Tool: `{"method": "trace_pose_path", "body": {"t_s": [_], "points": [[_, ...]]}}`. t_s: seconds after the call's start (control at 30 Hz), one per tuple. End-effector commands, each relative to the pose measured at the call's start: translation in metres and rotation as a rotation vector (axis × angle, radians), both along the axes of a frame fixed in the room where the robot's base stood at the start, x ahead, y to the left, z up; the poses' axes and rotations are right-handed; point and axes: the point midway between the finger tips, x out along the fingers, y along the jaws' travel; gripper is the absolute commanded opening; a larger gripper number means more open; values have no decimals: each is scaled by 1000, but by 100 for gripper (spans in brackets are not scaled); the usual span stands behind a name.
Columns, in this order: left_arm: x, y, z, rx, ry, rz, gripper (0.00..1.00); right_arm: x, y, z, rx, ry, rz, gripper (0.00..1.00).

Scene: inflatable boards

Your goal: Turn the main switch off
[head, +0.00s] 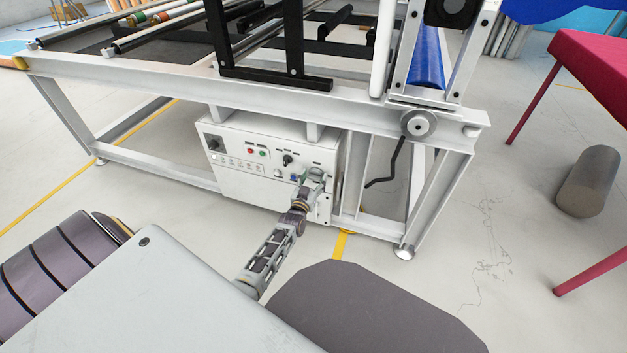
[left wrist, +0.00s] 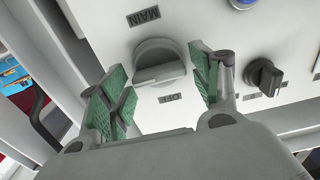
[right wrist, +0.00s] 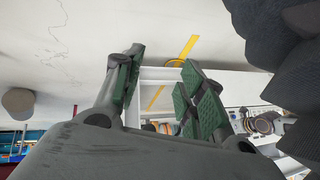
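The main switch (left wrist: 158,65) is a grey rotary knob with a raised grip bar. In the left wrist view a MAIN label (left wrist: 143,17) and an OFF label (left wrist: 170,98) flank it. The bar lies roughly across that picture. My left gripper (left wrist: 160,72) is open, with one green-padded finger on each side of the knob; I cannot tell whether either pad touches it. In the head view my left gripper (head: 313,180) is at the right end of the white control box (head: 210,130) and largely hides the switch. My right gripper (right wrist: 163,88) is open and empty.
A black selector knob (left wrist: 264,76) sits beside the main switch. The box also has red and green buttons (head: 256,152). The white machine frame (head: 190,97) overhangs it. A red table (head: 590,75) and a grey cylinder (head: 588,183) are at right, with open floor between.

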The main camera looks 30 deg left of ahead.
Motion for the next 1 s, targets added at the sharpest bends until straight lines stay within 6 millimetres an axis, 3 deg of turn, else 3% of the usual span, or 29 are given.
{"method": "trace_pose_path", "body": {"t_s": [0.03,0.23,0.67,1.0], "points": [[0,0,0,0,0,0,52,0,0,0,0,1,-1,40],[0,0,0,0,0,0,26,0,1,0,3,2,-2,40],[0,0,0,-58,-13,-1,26,-2,0,5,-7,15,3,40],[0,1,1,-268,-63,-1,26,-1,-4,27,-40,37,26,40]]}}
